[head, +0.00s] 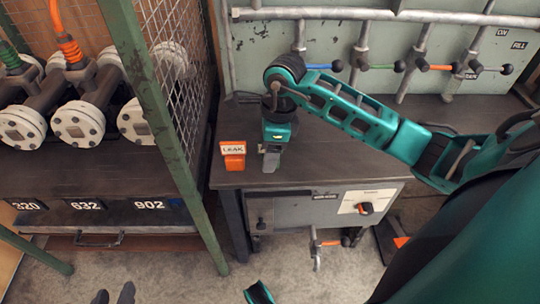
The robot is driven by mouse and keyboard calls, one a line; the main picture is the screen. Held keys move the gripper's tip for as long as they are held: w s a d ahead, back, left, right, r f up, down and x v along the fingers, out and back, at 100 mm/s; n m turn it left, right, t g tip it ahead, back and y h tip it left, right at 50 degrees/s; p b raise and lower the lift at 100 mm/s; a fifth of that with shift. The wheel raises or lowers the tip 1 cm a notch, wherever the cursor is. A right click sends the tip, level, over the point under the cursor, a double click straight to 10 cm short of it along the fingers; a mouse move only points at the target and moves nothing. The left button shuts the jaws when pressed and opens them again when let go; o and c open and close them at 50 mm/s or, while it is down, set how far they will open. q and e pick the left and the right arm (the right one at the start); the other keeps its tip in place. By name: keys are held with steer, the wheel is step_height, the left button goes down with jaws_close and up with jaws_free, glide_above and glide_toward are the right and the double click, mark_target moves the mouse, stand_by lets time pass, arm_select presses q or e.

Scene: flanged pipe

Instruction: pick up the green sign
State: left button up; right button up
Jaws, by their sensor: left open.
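My left gripper (270,160) points down over the dark tabletop near its front left corner. Its arm enters this view from the right. The jaws are open, with grey fingers at or just above the surface; the exact gap is too small to tell. I cannot make out a green sign; the gripper and wrist hide part of the tabletop.
Behind the table (330,168) is a panel with pipes and coloured valve handles (399,66). A green post (160,110) and mesh stand left, beside flanged pipes (80,123) on a shelf. The table's right part is clear under my arm.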

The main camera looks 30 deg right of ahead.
steer(key=c, duration=1.2)
steer(key=shift+r, duration=0.1)
